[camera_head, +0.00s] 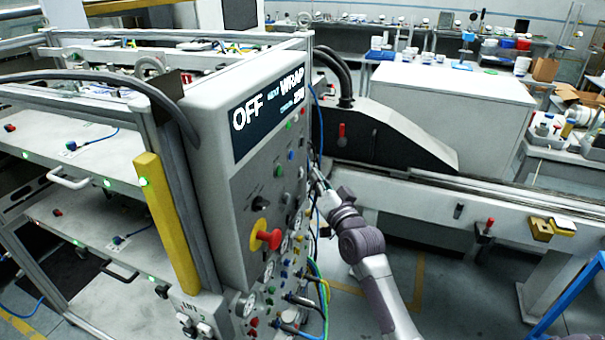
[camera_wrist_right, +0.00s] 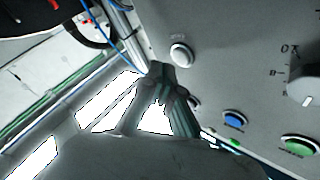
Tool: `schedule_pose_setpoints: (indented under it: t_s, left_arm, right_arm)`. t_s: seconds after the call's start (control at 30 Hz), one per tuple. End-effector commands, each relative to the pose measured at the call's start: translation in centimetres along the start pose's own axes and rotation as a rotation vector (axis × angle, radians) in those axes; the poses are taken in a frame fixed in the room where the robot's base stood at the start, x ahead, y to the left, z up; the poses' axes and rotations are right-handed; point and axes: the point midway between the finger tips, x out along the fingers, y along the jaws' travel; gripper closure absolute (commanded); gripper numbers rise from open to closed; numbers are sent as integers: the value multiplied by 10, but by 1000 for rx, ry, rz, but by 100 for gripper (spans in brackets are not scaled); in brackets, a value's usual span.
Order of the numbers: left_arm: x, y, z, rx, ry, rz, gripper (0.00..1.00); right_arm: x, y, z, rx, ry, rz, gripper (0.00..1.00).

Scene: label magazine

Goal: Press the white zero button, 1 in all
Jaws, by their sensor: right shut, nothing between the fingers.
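The grey control panel (camera_head: 262,190) stands in the middle of the head view. In the right wrist view a round white button (camera_wrist_right: 181,55) sits on the panel face, with a label too small to read. A second pale button (camera_wrist_right: 193,102) is partly hidden behind my fingers. My right gripper (camera_head: 318,178) is at the right edge of the panel. In the wrist view its closed, empty fingertips (camera_wrist_right: 162,72) are just below and left of the white button. I cannot tell whether they touch the panel. My left gripper is not in view.
The display (camera_head: 270,110) reads OFF and WRAP. A red emergency stop (camera_head: 268,238) protrudes lower on the panel. Cables (camera_head: 318,285) hang below my right gripper.

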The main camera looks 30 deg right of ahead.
Motion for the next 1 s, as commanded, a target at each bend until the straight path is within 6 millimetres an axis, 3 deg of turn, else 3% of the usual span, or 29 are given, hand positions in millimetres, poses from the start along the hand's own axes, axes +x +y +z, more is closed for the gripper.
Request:
schedule_pose_setpoints:
  t_s: [1.0]
  left_arm:
    - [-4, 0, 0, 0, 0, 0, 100]
  right_arm:
    - [6, -5, 4, 0, 0, 0, 100]
